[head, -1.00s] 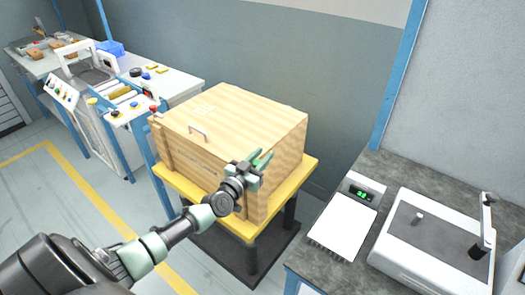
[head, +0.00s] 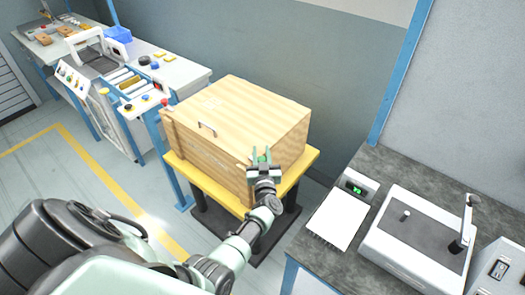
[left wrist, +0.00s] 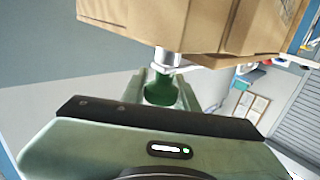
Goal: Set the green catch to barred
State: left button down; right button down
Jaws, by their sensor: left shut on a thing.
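The wooden crate (head: 235,120) sits on a yellow-topped stand, its lid closed. The green catch (left wrist: 160,90) hangs from a silver fitting (left wrist: 167,58) at the crate's edge in the left wrist view. In the head view a bit of the catch (head: 262,158) shows between my fingers at the crate's near right corner. My left gripper (head: 261,157) is shut on the catch, one finger on each side; it also shows in the left wrist view (left wrist: 164,92). The catch's setting marks cannot be made out. My right gripper is not in view.
The yellow stand top (head: 300,176) juts out around the crate. A grey bench (head: 420,185) with a white pad and a device is at the right. A machine table (head: 180,75) is at the left.

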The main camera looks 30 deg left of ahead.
pick_arm(q)
jog(key=shift+n+g+y, duration=0.3)
jog(key=shift+y, duration=0.1)
jog(key=c, duration=1.1)
grip_release()
jog(key=p+v, duration=0.3)
jog(key=v, duration=0.4)
jog(key=shift+s+d+p, duration=0.25)
jog(key=shift+s+p, duration=0.05)
